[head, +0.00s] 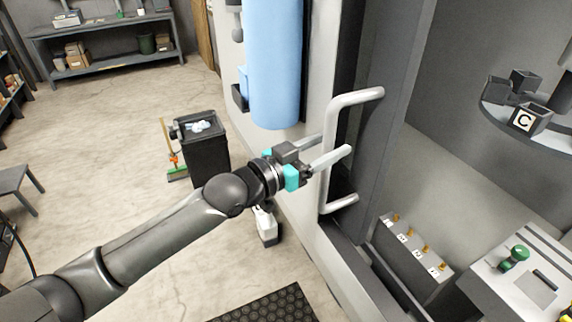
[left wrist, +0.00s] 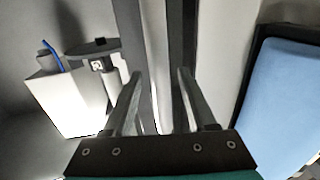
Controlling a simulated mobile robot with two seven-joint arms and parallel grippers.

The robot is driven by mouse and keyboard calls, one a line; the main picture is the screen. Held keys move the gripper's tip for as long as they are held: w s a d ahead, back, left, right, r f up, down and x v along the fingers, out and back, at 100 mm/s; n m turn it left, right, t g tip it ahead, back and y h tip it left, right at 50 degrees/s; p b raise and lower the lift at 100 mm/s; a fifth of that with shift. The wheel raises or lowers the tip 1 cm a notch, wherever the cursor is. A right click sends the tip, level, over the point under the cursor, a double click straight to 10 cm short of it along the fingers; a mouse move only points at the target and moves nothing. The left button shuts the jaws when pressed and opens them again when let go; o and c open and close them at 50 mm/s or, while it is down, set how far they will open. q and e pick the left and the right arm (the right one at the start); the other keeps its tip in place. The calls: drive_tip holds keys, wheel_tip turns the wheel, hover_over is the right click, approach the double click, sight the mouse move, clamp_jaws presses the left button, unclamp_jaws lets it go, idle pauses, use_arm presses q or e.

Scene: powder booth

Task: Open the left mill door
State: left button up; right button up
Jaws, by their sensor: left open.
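The left mill door's pale bar handle (head: 328,185) stands upright, with bent ends, beside a dark grey panel edge of the machine (head: 392,85). My left gripper (head: 333,148) is open at the handle's middle, with one finger on each side of the bar. In the left wrist view the handle bar (left wrist: 157,50) runs up between the two spread fingers (left wrist: 160,100). I cannot tell whether either finger touches it. How far the door stands open is not clear. My right gripper is not in view.
A blue cylinder (head: 275,65) hangs left of the handle. A black bin (head: 202,150) stands on the floor behind my arm. Inside the machine are a carousel with a cup marked C (head: 528,119) and a block with several brass pieces (head: 410,245). The floor at left is mostly clear.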

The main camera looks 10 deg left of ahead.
use_arm(q)
drive_tip(key=b+v, duration=0.1)
drive_tip(key=v, duration=1)
drive_tip(key=shift+s+a, duration=0.2)
drive_tip(key=shift+s, duration=0.1)
